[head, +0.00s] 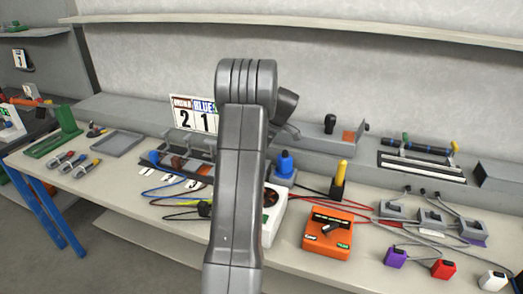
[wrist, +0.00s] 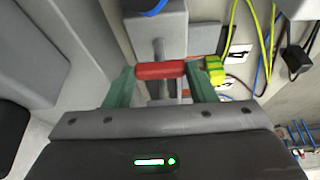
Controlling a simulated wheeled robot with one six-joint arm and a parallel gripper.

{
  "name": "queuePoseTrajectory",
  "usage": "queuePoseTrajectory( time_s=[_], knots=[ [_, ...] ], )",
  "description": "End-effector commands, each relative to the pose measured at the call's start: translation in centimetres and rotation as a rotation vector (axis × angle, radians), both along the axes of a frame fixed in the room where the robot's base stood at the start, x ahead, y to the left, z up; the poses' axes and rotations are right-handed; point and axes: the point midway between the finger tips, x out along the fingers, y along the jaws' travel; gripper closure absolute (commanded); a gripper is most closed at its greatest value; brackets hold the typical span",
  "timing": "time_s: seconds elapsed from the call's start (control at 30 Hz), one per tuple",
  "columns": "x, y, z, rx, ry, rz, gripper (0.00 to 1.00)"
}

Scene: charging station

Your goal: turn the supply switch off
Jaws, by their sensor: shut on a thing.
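In the wrist view, my gripper (wrist: 160,72) has its two green fingers shut on a red bar-shaped handle (wrist: 160,71), one finger at each end. The handle sits across a grey metal stem (wrist: 160,50) in front of a grey block; it looks like a switch lever. No on or off marking on it can be read. In the head view my arm covers the middle of the bench, and my gripper and the red handle are hidden behind it.
A yellow-green piece (wrist: 214,70) lies close to the right finger, with cables beyond. On the bench stand an orange box (head: 317,243), a blue knob (head: 286,163) and a yellow-topped post (head: 340,178). Grey sockets (head: 432,217) with leads are at the right. A grey tray (head: 117,144) is at the left.

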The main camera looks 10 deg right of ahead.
Motion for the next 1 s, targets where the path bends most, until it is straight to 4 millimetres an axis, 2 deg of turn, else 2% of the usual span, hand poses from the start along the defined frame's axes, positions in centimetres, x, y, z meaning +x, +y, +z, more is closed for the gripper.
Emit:
queuePoseTrajectory(
  time_s=[0.67, 0.7, 0.77, 0.8, 1.0],
  knots=[
    [0.03, -0.1, -0.04, -0.002, 0.001, 0.063, 0.72],
    [0.03, -0.1, -0.04, -0.001, 0.001, 0.062, 0.43],
    [0.03, -0.1, -0.04, -0.001, 0.001, 0.062, 0.31],
    [0.03, -0.09, -0.03, -0.001, 0.001, 0.062, 0.27],
    [0.05, -0.07, -0.02, -0.001, 0.0, 0.061, 0.27]
  ],
)
